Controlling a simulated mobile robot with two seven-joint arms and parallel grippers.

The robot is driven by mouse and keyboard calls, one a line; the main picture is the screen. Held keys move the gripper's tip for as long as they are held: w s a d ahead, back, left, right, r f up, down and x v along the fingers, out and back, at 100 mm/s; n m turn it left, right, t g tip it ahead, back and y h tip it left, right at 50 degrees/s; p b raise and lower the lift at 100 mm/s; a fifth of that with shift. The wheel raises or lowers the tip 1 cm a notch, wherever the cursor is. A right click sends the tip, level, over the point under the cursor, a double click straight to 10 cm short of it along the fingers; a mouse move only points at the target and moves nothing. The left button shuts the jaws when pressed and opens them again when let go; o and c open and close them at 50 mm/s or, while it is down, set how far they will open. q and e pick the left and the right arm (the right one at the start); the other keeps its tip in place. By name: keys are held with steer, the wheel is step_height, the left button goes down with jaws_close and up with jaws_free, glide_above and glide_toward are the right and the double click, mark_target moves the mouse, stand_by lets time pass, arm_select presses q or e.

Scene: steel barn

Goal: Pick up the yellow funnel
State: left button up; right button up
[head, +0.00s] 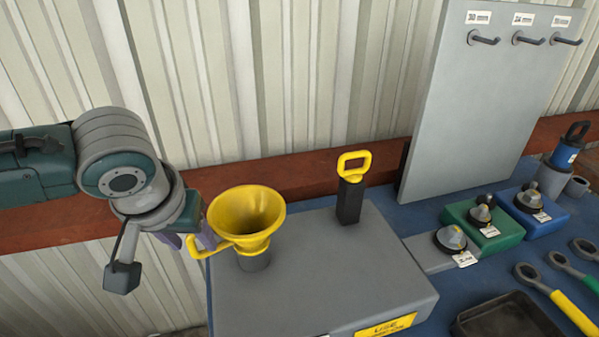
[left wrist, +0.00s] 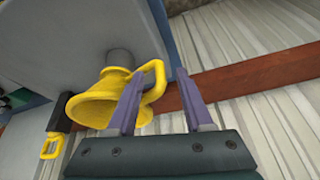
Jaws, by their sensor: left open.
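The yellow funnel (head: 246,213) stands upright, wide mouth up, on a grey box (head: 330,270), its lower end at a short grey cylinder. Its loop handle points left, toward my left gripper (head: 187,240). That gripper is partly hidden behind its own wrist and the handle. In the left wrist view the funnel (left wrist: 98,103) shows with its handle between the two purple fingers of my left gripper (left wrist: 158,80). The fingers are apart; I cannot tell whether either touches the handle. My right gripper is not in view.
A black block with a yellow loop handle (head: 350,196) stands on the box behind the funnel. A grey hook panel (head: 470,110) rises at the back. Knobs on blocks, wrenches and a black tray (head: 508,318) lie to the right. A corrugated wall (head: 290,80) is behind.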

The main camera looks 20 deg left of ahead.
arm_select(q)
steer(key=shift+f, duration=0.1)
jaws_close()
stand_by(0.4)
stand_by(1.0)
